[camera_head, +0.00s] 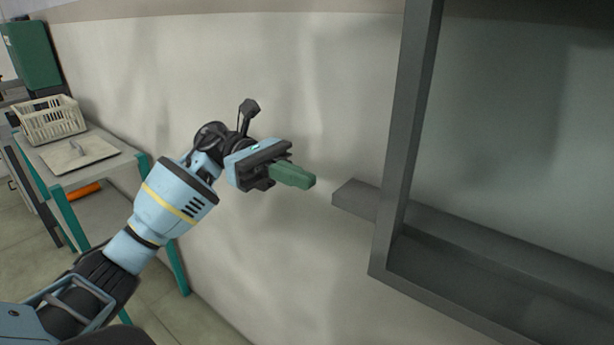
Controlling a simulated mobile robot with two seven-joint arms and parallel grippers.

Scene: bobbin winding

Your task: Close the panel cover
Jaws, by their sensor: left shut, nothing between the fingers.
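A large grey metal panel (404,150) fills the right side of the view, cut off at the top, right and bottom. Its upright edge and lower rim frame a flat grey-green face. I cannot tell for sure which part is the cover and which is the fixed box. A grey ledge (354,197) sticks out to the left behind the upright edge. My left gripper (303,182) has green fingers, shut together and empty. It points right, in front of the pale wall, left of the panel edge and ledge, with a visible gap. My right gripper is not in view.
A table (146,163) with teal legs stands at the left by the wall. A cream basket (50,121) and a flat pale board (79,155) are on it. A green box (32,55) is at the far upper left. The wall (290,80) between table and panel is bare.

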